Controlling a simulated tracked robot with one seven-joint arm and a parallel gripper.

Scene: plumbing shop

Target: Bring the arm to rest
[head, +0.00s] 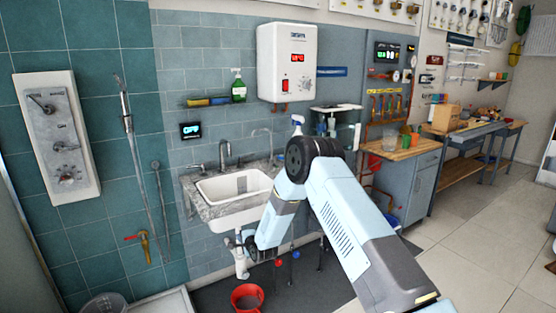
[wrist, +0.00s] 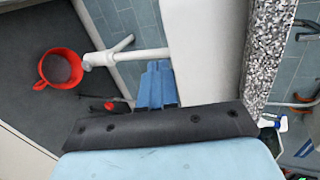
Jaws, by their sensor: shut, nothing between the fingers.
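My arm (head: 345,215) rises from the lower right of the head view, bends at a dark elbow joint and slopes down toward the sink. Its lower end hangs in front of the sink's right front side. In the wrist view my gripper (wrist: 158,66) shows two blue fingers close together, shut and empty. They are near the white drain pipe (wrist: 125,57) under the sink; I cannot tell how far apart they are. In the head view the fingers are hard to make out.
The white sink (head: 235,188) sits in a speckled counter against the tiled wall. A red bucket (head: 247,298) stands on the dark floor mat below. A spray bottle (head: 297,125) shows behind the elbow. A workbench (head: 410,150) is at right; the tiled floor (head: 480,230) there is open.

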